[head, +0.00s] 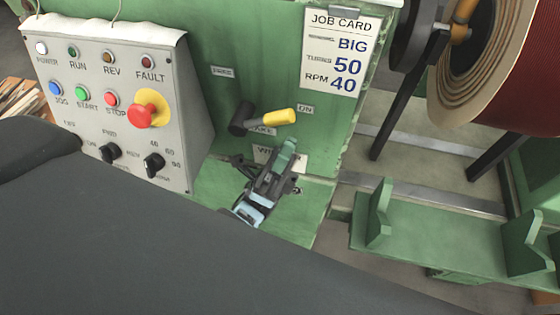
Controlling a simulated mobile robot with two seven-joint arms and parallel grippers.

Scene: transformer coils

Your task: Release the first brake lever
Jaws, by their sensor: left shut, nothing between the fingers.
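The brake lever has a black hub (240,119) and a yellow grip (279,117), mounted on the green machine panel. Its grip points right, tilted slightly up, towards the "ON" label (306,110). The "FREE" label (222,72) is above and left of the hub. A label under the lever is partly covered. My left gripper (285,152) is shut and empty just below the yellow grip, with a small gap in the picture; the depth between them is hard to tell. My right gripper is not in view.
A grey control box (120,75) with buttons, knobs and a red emergency stop (143,113) stands left of the lever. A job card (341,50) hangs upper right. A large dark red roll (510,60) and green supports (440,235) are at the right. My arm covers the lower left.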

